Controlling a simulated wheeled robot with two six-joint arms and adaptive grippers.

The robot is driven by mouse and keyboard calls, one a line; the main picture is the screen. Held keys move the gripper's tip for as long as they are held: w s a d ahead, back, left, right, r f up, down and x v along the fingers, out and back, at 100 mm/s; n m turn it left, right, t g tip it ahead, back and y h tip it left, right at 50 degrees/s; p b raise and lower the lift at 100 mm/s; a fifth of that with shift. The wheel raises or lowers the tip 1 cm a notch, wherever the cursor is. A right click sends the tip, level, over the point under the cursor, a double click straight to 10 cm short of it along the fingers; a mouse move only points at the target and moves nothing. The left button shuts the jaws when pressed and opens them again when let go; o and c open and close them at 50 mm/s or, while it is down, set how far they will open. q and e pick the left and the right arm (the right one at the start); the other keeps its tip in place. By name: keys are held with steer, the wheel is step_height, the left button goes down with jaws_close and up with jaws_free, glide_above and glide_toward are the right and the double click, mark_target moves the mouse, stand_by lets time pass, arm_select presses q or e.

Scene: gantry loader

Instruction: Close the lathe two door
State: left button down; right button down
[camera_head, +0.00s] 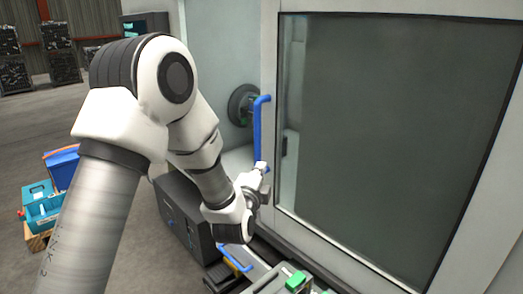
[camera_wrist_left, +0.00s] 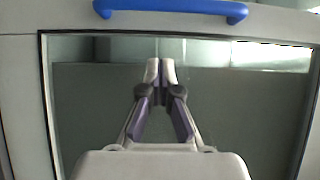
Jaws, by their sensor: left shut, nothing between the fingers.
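The lathe door (camera_head: 395,130) is a pale panel with a large dark window, filling the right of the head view. Its blue vertical handle (camera_head: 257,135) is on the door's left edge. In the left wrist view the handle (camera_wrist_left: 170,8) crosses the top, beyond the fingertips, with the window (camera_wrist_left: 240,110) behind the gripper. My left gripper (camera_head: 262,168) is beside the lower end of the handle in the head view. In the left wrist view the gripper (camera_wrist_left: 160,68) is shut with its fingertips together and empty. Whether it touches the handle or door is unclear. My right gripper is not in view.
Left of the door is an opening with a round dark chuck-like part (camera_head: 241,105) inside. A dark grey box (camera_head: 186,212) stands below. A green item (camera_head: 296,280) lies at the bottom.

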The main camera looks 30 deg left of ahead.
mark_target(260, 152)
arm_select(q)
steer(key=p+x, duration=0.1)
steer(key=x, duration=0.2)
steer(key=a+p+x, duration=0.1)
steer(key=p+x, duration=0.1)
steer(key=x, duration=0.2)
steer(key=a+p+x, duration=0.1)
steer(key=x, duration=0.2)
steer(key=shift+s+a+f, duration=0.1)
steer(key=shift+a, duration=0.2)
steer(key=shift+d, duration=0.1)
